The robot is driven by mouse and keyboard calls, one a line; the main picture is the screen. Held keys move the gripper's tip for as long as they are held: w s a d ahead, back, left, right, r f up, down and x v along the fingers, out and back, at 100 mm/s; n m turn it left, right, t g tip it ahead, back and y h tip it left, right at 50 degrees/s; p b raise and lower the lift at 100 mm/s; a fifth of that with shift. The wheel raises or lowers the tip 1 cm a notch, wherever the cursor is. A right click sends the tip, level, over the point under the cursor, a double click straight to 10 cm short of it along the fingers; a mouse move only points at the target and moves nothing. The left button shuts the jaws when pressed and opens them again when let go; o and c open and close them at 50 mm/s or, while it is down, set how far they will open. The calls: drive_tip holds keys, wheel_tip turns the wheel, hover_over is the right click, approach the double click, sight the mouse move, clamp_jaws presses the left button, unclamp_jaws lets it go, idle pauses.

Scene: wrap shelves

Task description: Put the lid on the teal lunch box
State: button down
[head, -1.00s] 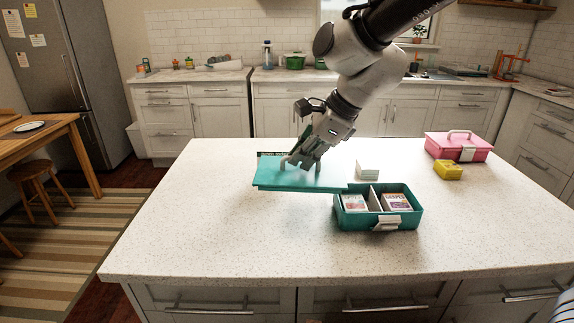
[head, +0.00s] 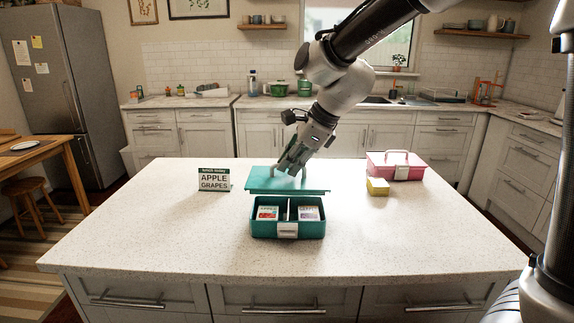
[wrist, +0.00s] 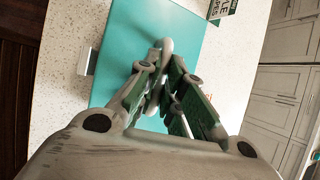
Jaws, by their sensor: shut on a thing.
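The teal lunch box (head: 288,230) stands open on the counter with two small cartons in its compartments, one on each side of a white divider. A white latch is on its front. The flat teal lid (head: 287,185) is held above and slightly behind the box, roughly level. My gripper (head: 289,169) is shut on the lid's handle from above. The lid also fills much of the wrist view (wrist: 120,60), where the gripper (wrist: 160,60) closes on the pale handle.
A sign reading "APPLE GRAPES" (head: 214,180) stands left of the box on the counter (head: 140,235). A pink lunch box (head: 395,166) and a yellow box (head: 377,187) are to the right. The counter around the teal box is clear.

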sight(291, 184)
drive_tip(key=shift+s, duration=0.15)
drive_tip(key=shift+f, duration=0.1)
drive_tip(key=shift+f, duration=2.85)
drive_tip(key=shift+f, duration=1.15)
drive_tip(key=c, duration=1.5)
unclamp_jaws()
drive_tip(key=shift+o, duration=0.2)
drive_tip(key=v, duration=1.2)
drive_tip(key=shift+r, duration=0.1)
